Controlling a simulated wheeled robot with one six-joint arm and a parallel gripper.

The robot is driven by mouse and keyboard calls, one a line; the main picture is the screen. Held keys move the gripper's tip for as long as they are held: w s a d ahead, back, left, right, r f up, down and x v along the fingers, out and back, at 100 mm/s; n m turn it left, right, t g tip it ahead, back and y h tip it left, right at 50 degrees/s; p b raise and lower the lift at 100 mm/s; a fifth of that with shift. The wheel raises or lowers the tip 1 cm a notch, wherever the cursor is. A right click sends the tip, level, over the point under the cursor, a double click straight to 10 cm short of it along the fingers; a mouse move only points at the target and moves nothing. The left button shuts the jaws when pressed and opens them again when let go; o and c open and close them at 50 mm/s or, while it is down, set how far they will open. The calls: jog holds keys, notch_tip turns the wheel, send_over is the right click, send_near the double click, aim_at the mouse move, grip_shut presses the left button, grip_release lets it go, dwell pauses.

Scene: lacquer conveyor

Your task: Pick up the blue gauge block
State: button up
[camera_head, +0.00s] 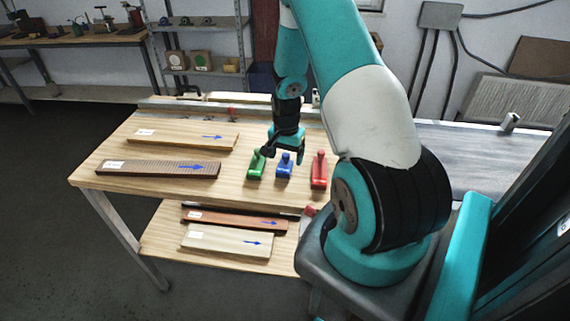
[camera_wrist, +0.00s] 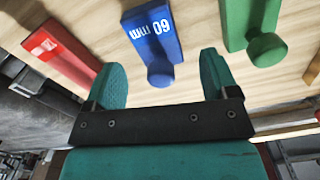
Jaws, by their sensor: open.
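The blue gauge block (camera_head: 284,167) stands on the wooden table between a green block (camera_head: 256,165) and a red block (camera_head: 319,171). In the wrist view the blue block (camera_wrist: 151,38) has a white "60 mm" mark and a round knob at its near end. The green block (camera_wrist: 250,25) is to its right there, the red block (camera_wrist: 62,52) to its left. My gripper (camera_head: 286,152) is above the blue block in the head view. In the wrist view my gripper (camera_wrist: 162,80) is open and empty, its teal fingers on either side of the blue knob's position, apart from it.
Planks (camera_head: 182,139) with blue arrows lie on the left of the table (camera_head: 120,175). More planks (camera_head: 228,241) lie on a lower shelf. A grey conveyor surface (camera_head: 455,160) is at the right, behind my arm. Shelves (camera_head: 200,55) stand at the back.

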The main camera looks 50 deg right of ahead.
aim_at(285, 164)
jog(key=shift+f+p, duration=0.3)
jog(key=shift+f, duration=1.15)
jog(key=shift+c, duration=0.2)
jog(key=c, duration=1.1)
jog(key=shift+r, duration=0.1)
